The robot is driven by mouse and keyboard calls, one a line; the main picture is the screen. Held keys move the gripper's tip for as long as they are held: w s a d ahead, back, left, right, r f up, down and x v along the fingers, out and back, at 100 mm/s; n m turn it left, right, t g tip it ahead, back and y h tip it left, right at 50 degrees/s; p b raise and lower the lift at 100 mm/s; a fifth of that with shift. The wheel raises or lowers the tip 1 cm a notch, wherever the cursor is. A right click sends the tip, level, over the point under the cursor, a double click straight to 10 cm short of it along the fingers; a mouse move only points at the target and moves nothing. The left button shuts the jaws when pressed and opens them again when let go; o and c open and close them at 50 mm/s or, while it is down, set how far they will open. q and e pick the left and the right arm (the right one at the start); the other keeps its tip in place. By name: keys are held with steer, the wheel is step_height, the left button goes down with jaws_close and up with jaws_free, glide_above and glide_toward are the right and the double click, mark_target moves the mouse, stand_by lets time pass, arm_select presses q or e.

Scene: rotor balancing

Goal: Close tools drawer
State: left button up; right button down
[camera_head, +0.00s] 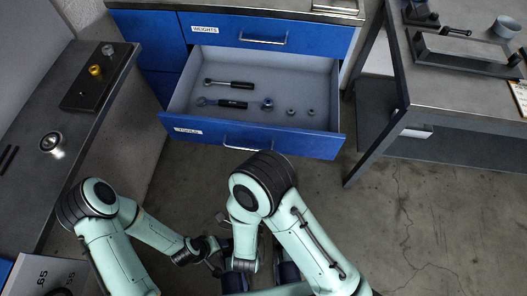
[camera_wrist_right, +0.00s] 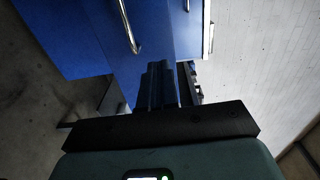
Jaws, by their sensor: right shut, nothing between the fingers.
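The tools drawer (camera_head: 255,139) is pulled out of the blue cabinet, with its TOOLS label at the left of its front and a silver handle (camera_head: 240,148) in the middle. Two wrenches (camera_head: 232,86) and several small metal parts (camera_head: 290,112) lie inside it. My left gripper (camera_head: 214,252) is low in the head view, apart from the drawer; its fingers are too small and dark to read. My right gripper (camera_wrist_right: 163,82) shows in the right wrist view, shut and empty, with blue fronts and a silver handle (camera_wrist_right: 129,28) beyond it. In the head view my right arm hides it.
The weights drawer (camera_head: 250,34) above is shut. A dark bench (camera_head: 40,115) stands at left, and a grey metal table (camera_head: 440,85) with a leg near the drawer's right side stands at right. Concrete floor (camera_head: 390,220) is open in front at right.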

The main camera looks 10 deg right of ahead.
mark_target(267, 132)
arm_select(q)
steer(key=shift+w, duration=0.1)
arm_select(e)
steer(key=x, duration=1.4)
steer(key=shift+r, duration=0.2)
arm_select(q)
steer(key=shift+f, duration=0.1)
arm_select(e)
steer(key=shift+w, duration=0.1)
